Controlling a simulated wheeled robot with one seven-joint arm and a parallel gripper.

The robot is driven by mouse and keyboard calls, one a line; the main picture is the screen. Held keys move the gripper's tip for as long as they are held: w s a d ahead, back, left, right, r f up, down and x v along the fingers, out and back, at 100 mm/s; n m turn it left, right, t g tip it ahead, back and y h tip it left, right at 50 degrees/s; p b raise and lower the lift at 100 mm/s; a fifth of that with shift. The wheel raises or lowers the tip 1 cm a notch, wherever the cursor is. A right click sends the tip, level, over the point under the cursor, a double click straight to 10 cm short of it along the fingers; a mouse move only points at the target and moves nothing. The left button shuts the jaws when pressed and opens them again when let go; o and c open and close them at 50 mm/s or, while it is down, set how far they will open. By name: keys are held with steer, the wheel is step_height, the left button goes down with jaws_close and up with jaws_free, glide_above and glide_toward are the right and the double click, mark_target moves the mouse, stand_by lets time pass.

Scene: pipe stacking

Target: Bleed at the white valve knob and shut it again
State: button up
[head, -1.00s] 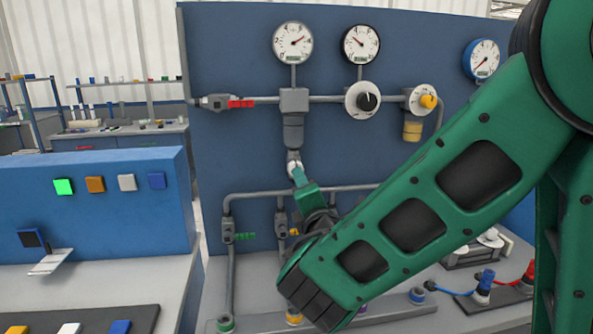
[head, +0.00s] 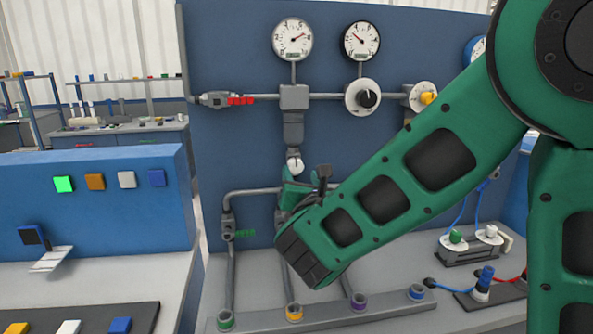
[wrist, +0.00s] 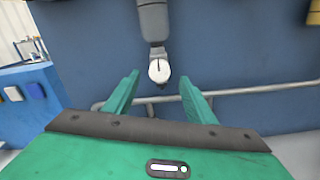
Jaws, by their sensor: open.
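The white valve knob (head: 294,163) sits at the lower end of a grey vertical fitting (head: 293,128) on the blue panel. In the wrist view the knob (wrist: 159,71) is a white round face with a dark line, upper middle, beyond the fingertips. My gripper (wrist: 157,88) is open, with one green finger at each side and nothing between them. The knob lies ahead of the gap and apart from both fingers. In the head view my gripper (head: 296,184) is just below the knob, partly hidden by my forearm.
Grey pipes (head: 255,191) run across the panel below the knob and down to a rail with coloured ports (head: 294,312). Gauges (head: 292,40) and a black-knobbed regulator (head: 367,98) are above. A red-handled valve (head: 240,100) is at upper left.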

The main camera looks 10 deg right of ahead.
mark_target(297, 167)
steer(key=shift+w+a, duration=0.1)
steer(key=shift+w, duration=2.95)
steer(key=c, duration=1)
